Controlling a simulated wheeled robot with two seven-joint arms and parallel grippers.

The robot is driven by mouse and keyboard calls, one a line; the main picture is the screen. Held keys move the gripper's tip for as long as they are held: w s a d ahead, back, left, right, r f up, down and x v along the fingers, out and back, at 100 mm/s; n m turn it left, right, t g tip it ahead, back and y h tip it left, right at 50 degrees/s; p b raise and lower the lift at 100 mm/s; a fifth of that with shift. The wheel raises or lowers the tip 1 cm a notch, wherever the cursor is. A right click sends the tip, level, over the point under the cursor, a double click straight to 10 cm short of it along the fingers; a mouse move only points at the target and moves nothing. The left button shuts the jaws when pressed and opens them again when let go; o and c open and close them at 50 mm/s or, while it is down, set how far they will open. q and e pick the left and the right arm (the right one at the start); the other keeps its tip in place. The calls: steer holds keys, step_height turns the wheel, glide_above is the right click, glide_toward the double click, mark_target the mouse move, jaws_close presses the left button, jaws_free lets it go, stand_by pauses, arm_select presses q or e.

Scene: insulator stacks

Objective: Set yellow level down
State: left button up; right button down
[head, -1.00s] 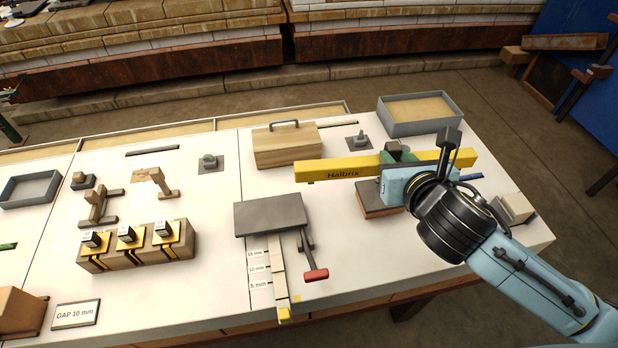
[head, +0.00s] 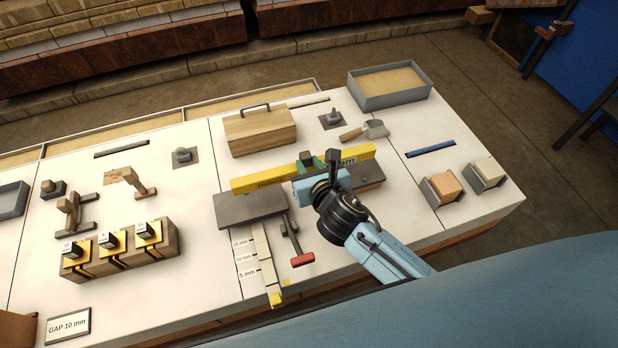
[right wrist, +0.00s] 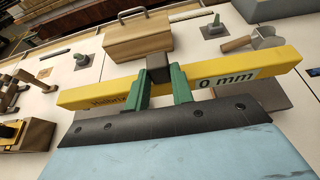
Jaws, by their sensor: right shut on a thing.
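The yellow level (head: 262,180) is a long yellow bar with dark lettering, seen in the head view above the middle right of the table. My right gripper (head: 306,162) is shut on it near its middle. In the right wrist view the level (right wrist: 220,74) runs across the picture, with the green fingers of my right gripper (right wrist: 164,84) at it. Its left end overlaps a dark grey slab (head: 240,208) and its right end overlaps a brown and grey block (head: 368,174). I cannot tell whether it touches them. My left gripper is not in view.
A wooden box with a handle (head: 260,130) and a trowel (head: 366,131) lie behind the level. A red-ended tool (head: 302,259) and a stepped gauge (head: 262,262) lie in front. A grey tray (head: 420,90) stands at the back right.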

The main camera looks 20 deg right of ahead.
steer(key=shift+f+b, duration=0.7)
steer(key=shift+f, duration=1.15)
steer(key=shift+f, duration=0.1)
steer(key=shift+f, duration=0.4)
steer(key=c, duration=1.2)
jaws_free()
steer(key=p+v, duration=0.1)
steer(key=v, duration=1.1)
steer(key=shift+r+p, duration=0.4)
